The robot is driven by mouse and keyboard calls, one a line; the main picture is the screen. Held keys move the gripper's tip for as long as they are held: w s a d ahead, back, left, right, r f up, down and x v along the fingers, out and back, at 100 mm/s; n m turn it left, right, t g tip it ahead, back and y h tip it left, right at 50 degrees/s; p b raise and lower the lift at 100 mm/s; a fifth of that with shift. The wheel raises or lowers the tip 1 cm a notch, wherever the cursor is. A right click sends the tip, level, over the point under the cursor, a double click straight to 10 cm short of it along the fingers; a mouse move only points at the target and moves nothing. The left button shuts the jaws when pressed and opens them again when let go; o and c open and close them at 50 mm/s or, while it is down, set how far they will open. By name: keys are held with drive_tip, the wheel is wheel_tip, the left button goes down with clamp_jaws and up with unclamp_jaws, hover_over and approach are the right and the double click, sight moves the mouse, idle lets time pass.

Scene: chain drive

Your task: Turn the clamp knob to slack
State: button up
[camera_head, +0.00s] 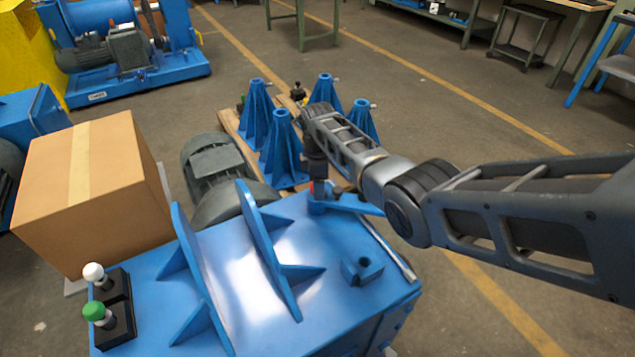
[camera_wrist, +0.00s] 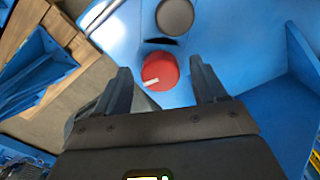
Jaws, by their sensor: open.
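A red round knob (camera_wrist: 160,72) with a white mark on its face shows in the wrist view, on a blue surface. It lies between and beyond the two dark fingers of my gripper (camera_wrist: 161,67). The fingers are apart, with a gap to the knob on each side in the picture; I cannot tell how deep the knob sits between them. In the head view my gripper (camera_head: 322,188) is at the far right part of the blue machine housing (camera_head: 235,290). There it hides most of the knob, with only a bit of red showing.
A grey round disc (camera_wrist: 175,17) sits just beyond the knob. Upright blue plates (camera_head: 262,245) and a small blue block (camera_head: 362,270) stand on the housing. A grey motor (camera_head: 212,165), blue stands (camera_head: 283,150) and a cardboard box (camera_head: 95,190) are close by.

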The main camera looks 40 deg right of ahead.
drive_tip(key=shift+r, duration=0.1)
drive_tip(key=shift+r, duration=3.8)
